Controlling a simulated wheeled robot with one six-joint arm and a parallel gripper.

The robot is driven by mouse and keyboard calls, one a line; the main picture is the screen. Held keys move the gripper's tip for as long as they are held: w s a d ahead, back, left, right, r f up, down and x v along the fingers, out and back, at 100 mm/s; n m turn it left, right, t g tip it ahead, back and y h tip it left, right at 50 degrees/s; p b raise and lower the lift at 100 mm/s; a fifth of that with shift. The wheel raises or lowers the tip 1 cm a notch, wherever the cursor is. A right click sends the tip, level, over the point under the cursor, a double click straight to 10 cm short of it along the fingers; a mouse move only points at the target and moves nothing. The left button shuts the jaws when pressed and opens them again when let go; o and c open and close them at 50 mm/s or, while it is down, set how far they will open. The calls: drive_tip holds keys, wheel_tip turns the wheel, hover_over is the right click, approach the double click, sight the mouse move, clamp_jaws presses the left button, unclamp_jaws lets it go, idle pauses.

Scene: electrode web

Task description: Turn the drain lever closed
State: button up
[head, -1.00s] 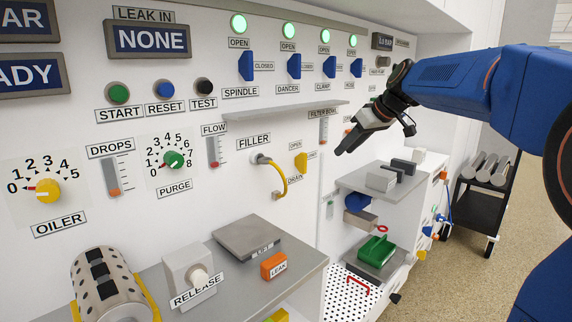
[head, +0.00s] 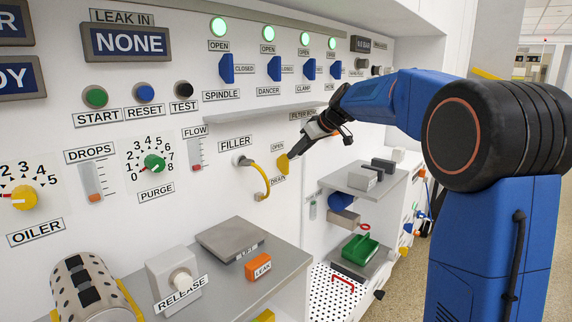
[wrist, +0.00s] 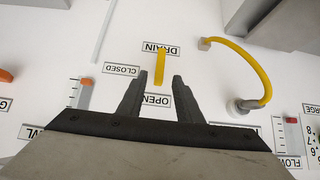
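The yellow drain lever (head: 283,163) is on the white panel, right of the filler hose, above its DRAIN label. In the wrist view, which is upside down, the lever (wrist: 160,66) stands upright in line with the OPEN label (wrist: 156,100), with the CLOSED label (wrist: 121,69) off to its side. My gripper (head: 293,154) is close to the lever in the head view. In the wrist view my gripper (wrist: 159,80) is open, its two dark fingers on either side of the lever with gaps. I cannot tell whether they touch it or how deep they reach.
The yellow filler hose (wrist: 262,75) curves beside the lever. A narrow grey shelf (head: 260,112) juts out above it. A grey shelf with blocks (head: 375,190) and a green tray (head: 360,249) stand lower right. The panel right around the lever is clear.

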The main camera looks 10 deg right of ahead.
sight(288, 161)
drive_tip(key=x, duration=0.8)
drive_tip(key=shift+w, duration=0.1)
clamp_jaws()
